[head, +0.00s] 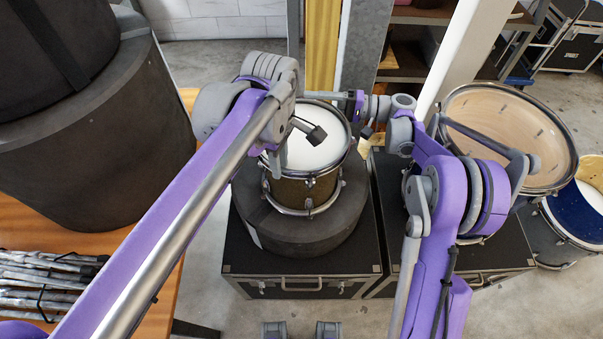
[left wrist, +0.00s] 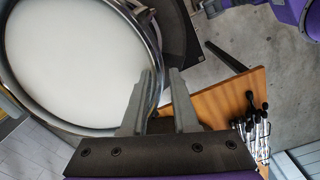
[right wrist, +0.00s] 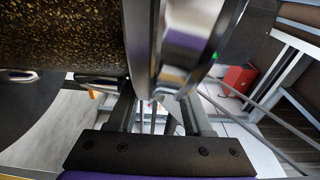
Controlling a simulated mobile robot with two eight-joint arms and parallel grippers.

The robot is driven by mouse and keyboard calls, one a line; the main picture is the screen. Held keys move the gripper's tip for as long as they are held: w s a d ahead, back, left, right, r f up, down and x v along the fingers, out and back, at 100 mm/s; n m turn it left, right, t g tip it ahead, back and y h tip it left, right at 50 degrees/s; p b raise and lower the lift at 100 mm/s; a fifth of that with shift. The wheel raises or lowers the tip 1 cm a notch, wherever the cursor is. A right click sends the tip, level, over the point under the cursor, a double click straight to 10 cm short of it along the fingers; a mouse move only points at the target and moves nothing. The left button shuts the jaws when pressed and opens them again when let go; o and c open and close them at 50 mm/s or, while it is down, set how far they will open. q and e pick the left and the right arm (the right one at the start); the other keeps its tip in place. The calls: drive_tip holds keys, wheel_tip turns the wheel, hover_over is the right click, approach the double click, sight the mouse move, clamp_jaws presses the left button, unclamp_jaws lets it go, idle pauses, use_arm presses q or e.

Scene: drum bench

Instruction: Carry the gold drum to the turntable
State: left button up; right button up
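The gold drum (head: 301,193) stands upright, white head up, on a dark round block (head: 325,226) on a black case. My left gripper (left wrist: 162,76) is at the drum's left side, mostly hidden by my arm in the head view. In the left wrist view its fingers are close together with a narrow gap at the rim; I cannot tell whether they clamp it. My right gripper (right wrist: 158,98) is at the drum's far right edge. Its fingers stand apart, with the blurred metal hoop (right wrist: 153,45) between or in front of them. I cannot identify the turntable for certain.
Large dark round cases (head: 85,130) stand at the left on a wooden bench (head: 150,270), with a bundle of metal rods (head: 45,280) in front. A larger drum (head: 510,135) and a blue drum (head: 580,212) are at the right. Open floor shows in front of the cases.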

use_arm(q)
drive_tip(key=shift+o, duration=0.7)
drive_tip(key=shift+w+r, duration=0.1)
use_arm(e)
drive_tip(key=shift+o, duration=0.6)
use_arm(q)
drive_tip(key=shift+r, duration=0.1)
